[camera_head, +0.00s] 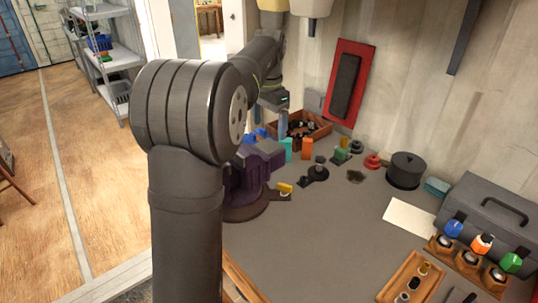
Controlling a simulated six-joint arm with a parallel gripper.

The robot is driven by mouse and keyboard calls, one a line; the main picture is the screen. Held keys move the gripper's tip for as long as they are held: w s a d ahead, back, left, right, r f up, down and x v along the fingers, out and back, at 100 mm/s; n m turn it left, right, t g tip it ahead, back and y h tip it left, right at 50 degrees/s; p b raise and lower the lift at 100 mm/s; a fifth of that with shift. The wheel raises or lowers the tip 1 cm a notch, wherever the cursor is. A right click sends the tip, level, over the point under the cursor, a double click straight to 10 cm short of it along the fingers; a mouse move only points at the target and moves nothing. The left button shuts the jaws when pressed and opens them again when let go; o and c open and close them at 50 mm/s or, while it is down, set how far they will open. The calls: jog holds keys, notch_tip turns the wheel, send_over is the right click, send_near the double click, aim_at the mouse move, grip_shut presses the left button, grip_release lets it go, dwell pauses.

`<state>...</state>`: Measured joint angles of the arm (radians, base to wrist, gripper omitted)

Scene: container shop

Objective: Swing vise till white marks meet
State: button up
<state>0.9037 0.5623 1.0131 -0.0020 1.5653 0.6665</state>
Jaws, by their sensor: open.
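The purple vise (256,167) stands on a round dark base (240,211) on the workbench, left of the bench's middle. My own arm covers its left part. I cannot make out the white marks. My gripper (283,128) is open, above and behind the vise and near the wooden tray. It is small and partly merged with the things behind it, so I cannot tell whether it touches anything.
The wooden tray (325,127) with small parts stands at the back. Coloured blocks, including an orange one (306,149), and a black round pot (405,171) stand right of the vise. A grey toolbox (487,220) is far right. The bench's front middle is clear.

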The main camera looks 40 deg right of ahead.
aim_at(269, 154)
notch_tip(269, 154, down, 11)
dwell(0.3)
jog(key=c, duration=1.4)
